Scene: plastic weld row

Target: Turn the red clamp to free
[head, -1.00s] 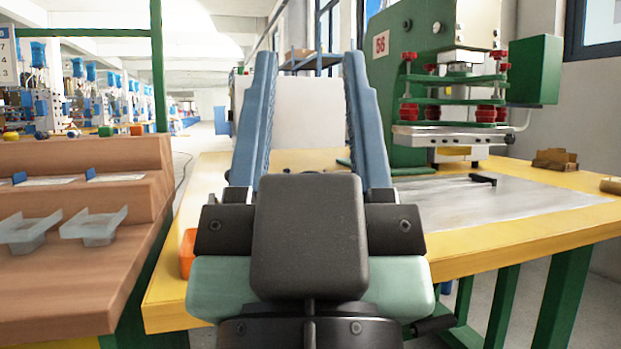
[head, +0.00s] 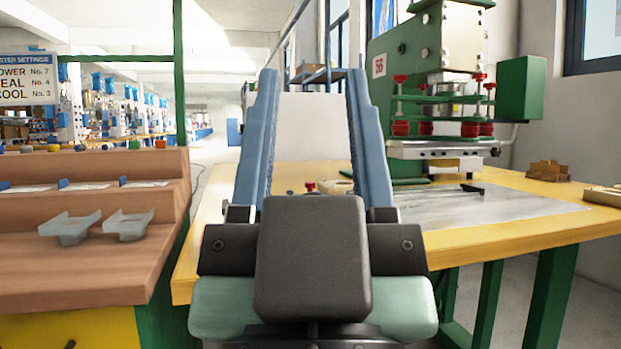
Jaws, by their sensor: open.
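My gripper (head: 312,80) is open in the head view, its two blue stepped fingers wide apart and pointing away from me, with nothing held between them. A small red piece (head: 310,187) shows low between the fingers, at the yellow table (head: 215,225). It may be the red clamp, but it is too small to read which way it is turned. A pale block (head: 338,187) lies just right of it, partly behind the right finger. My gripper's dark body hides the table nearest me.
A black-handled tool (head: 472,188) lies on the grey sheet (head: 490,208). A wooden stepped bench (head: 90,270) with clear trays (head: 128,224) is left. A white panel (head: 312,130) stands behind.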

